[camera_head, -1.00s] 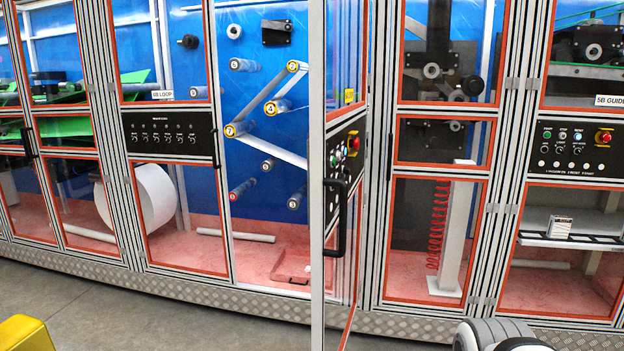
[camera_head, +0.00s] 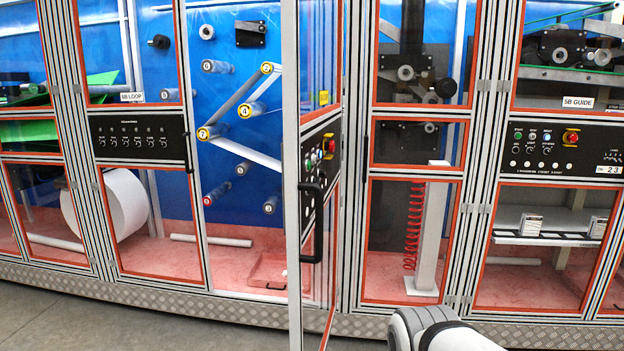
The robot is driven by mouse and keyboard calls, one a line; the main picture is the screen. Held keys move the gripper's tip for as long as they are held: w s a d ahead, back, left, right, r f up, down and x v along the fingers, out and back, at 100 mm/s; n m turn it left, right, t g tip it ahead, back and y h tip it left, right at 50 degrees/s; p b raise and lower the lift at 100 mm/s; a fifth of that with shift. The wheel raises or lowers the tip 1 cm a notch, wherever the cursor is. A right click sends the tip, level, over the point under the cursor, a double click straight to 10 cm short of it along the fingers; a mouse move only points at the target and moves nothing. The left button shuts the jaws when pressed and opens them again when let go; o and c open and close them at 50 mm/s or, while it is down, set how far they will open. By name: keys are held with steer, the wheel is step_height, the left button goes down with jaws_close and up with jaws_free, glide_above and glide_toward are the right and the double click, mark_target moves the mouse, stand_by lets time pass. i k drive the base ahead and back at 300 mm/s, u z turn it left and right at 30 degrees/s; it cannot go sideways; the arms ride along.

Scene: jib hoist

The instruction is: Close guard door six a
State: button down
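A guard door (camera_head: 293,100) stands swung open toward me, seen nearly edge-on in the middle of the view. It has an aluminium frame, red-edged clear panes, a black control panel (camera_head: 320,160) with buttons and a black pull handle (camera_head: 312,222). Behind it the open bay shows a blue back wall, numbered rollers (camera_head: 266,68) and a pink floor. I see no label that reads six a. A white and grey part of my arm (camera_head: 440,330) shows at the bottom, right of the door and apart from it. My gripper is not in view.
Shut guard doors flank the opening, one labelled 5B LOOP (camera_head: 132,98) at left and one labelled 5B GUIDE (camera_head: 577,103) at right. A metal tread-plate step (camera_head: 170,302) runs along the machine's foot. Grey floor (camera_head: 60,325) at lower left is clear.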

mark_target(309, 134)
steer(key=i, duration=0.9)
steer(key=u, duration=0.15)
